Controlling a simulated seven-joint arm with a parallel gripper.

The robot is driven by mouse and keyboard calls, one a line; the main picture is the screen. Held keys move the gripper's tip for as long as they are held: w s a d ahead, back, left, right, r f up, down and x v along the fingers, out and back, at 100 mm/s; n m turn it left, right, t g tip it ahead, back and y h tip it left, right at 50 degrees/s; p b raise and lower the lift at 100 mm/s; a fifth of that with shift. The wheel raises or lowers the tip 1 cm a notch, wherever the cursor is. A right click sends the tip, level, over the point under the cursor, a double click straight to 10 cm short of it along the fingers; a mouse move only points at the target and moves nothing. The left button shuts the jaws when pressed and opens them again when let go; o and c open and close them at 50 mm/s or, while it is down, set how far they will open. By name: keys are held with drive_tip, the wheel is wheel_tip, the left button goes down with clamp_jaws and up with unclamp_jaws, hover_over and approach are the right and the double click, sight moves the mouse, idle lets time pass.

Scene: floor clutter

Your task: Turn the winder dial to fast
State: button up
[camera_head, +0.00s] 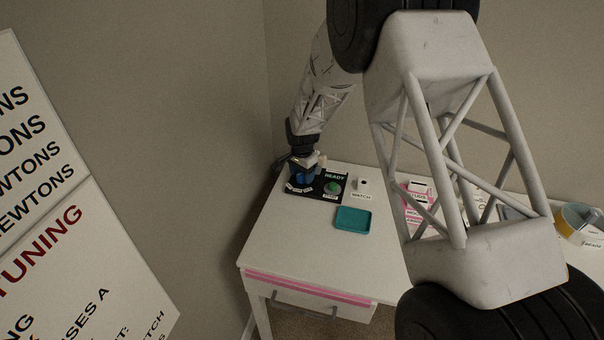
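A black winder panel (316,190) lies on the far left part of the white table. A blue part (302,177), which looks like the dial, is at the panel's left end. My gripper (303,166) is right at this blue part, reaching down from above and covering much of it. I cannot tell whether the fingers touch or hold it. The dial's pointer and the wording of its small labels are not readable.
A teal tray (353,230) lies in front of the panel. A small white block (362,184) stands behind a "WATCH" label. The white table (290,250) is clear at its front. Pink and white items (416,200) and a round container (577,224) are further right, partly behind my arm.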

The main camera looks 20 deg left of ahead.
sight(302, 173)
drive_tip(key=shift+r, duration=0.15)
drive_tip(key=shift+r, duration=3.8)
